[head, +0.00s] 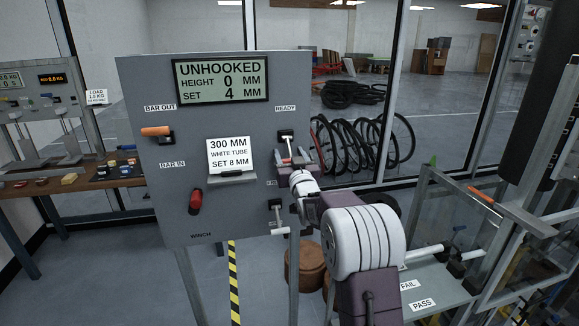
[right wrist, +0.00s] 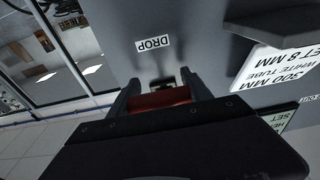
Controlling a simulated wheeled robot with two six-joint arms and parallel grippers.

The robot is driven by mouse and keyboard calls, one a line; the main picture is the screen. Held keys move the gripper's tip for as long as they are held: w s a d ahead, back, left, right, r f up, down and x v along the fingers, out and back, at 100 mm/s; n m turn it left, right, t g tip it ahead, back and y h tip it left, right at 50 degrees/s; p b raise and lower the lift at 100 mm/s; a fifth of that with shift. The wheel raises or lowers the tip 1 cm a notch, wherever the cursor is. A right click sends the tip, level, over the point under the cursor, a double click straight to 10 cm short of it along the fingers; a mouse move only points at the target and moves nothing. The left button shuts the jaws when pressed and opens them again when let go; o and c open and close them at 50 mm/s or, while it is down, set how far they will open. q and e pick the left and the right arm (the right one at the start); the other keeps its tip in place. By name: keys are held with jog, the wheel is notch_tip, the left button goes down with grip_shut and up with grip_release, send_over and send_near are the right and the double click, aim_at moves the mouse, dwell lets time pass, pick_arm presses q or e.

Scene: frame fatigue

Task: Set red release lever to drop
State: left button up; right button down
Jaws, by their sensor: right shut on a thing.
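The grey panel (head: 130,90) carries a black lever mount (head: 286,134) just under the READY label (head: 286,108). My right gripper (head: 293,163) is at the panel's right edge, just below that mount. In the right wrist view my right gripper (right wrist: 162,97) is shut on the red release lever (right wrist: 160,100), whose red grip fills the space between the fingers. The DROP label (right wrist: 153,43) shows on the panel beyond the fingers. In the head view my wrist covers most of the lever, and its exact setting is hard to tell. My left gripper is out of view.
The display (head: 221,81) reads UNHOOKED, height 0 mm, set 4 mm. An orange bar lever (head: 156,131) and a red winch handle (head: 196,201) stick out at left. A small shelf with a white card (head: 229,155) juts out near the lever. A rack with FAIL and PASS labels stands right.

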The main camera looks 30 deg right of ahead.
jog(key=shift+c, duration=2.2)
grip_release()
jog(key=shift+s, duration=0.1)
jog(key=b+v, duration=0.2)
jog(key=v, duration=0.7)
